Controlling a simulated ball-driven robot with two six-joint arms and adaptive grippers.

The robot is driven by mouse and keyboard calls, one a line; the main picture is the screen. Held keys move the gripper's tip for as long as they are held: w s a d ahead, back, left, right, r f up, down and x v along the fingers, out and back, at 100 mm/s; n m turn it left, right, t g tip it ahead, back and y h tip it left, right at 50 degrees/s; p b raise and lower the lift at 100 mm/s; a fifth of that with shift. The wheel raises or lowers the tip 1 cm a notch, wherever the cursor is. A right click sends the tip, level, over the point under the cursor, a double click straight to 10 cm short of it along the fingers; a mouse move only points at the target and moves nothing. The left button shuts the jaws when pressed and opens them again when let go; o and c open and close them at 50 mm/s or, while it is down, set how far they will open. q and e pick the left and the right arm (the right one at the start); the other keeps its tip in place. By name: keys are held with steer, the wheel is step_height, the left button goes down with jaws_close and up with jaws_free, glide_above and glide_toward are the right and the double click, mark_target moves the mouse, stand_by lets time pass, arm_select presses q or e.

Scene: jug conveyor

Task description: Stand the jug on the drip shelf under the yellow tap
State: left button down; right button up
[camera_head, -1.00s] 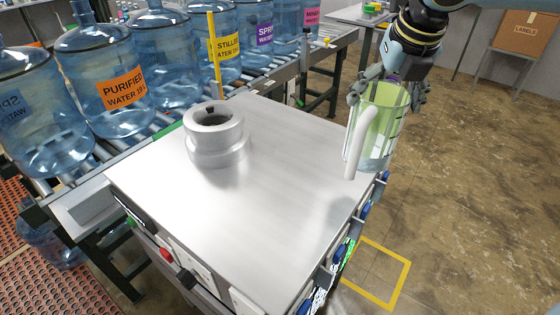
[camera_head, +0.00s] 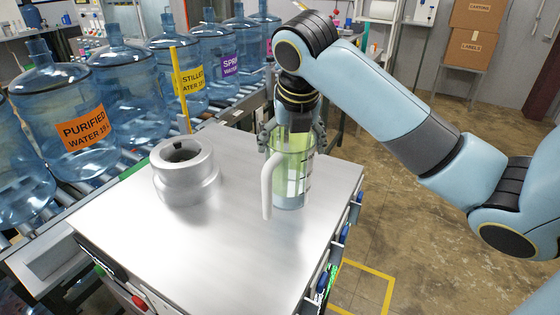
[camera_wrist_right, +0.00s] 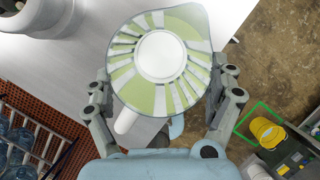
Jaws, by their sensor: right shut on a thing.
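The clear jug (camera_head: 292,178) with green tint and a white handle (camera_head: 267,186) is upright over the right part of the steel cabinet top (camera_head: 235,240). I cannot tell whether its base touches the steel. My right gripper (camera_head: 292,138) comes from above, shut on the jug's upper body. In the right wrist view my gripper's fingers (camera_wrist_right: 165,104) lie on both sides of the jug, and its striped green-and-white top (camera_wrist_right: 158,58) faces the camera. Blue taps (camera_head: 345,233) line the cabinet's right side. I make out no yellow tap or drip shelf. My left gripper is out of view.
A round steel collar (camera_head: 186,172) stands on the cabinet top, left of the jug. A yellow post (camera_head: 180,90) rises behind it. Large labelled water bottles (camera_head: 128,92) stand on a roller conveyor at the left. The floor right of the cabinet has a yellow-marked square (camera_head: 362,286).

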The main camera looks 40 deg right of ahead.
mark_target(280, 164)
steer(key=f, duration=0.1)
steer(key=w+a+f, duration=0.1)
steer(key=f, duration=0.1)
steer(key=f+p, duration=0.1)
steer(key=f, duration=0.1)
steer(key=shift+w+a, duration=0.15)
steer(key=shift+w, duration=0.1)
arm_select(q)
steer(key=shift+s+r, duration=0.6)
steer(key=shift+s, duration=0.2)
arm_select(e)
steer(key=shift+f, duration=0.15)
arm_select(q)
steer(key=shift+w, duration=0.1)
arm_select(e)
steer(key=o, duration=1.4)
steer(key=shift+f, duration=0.1)
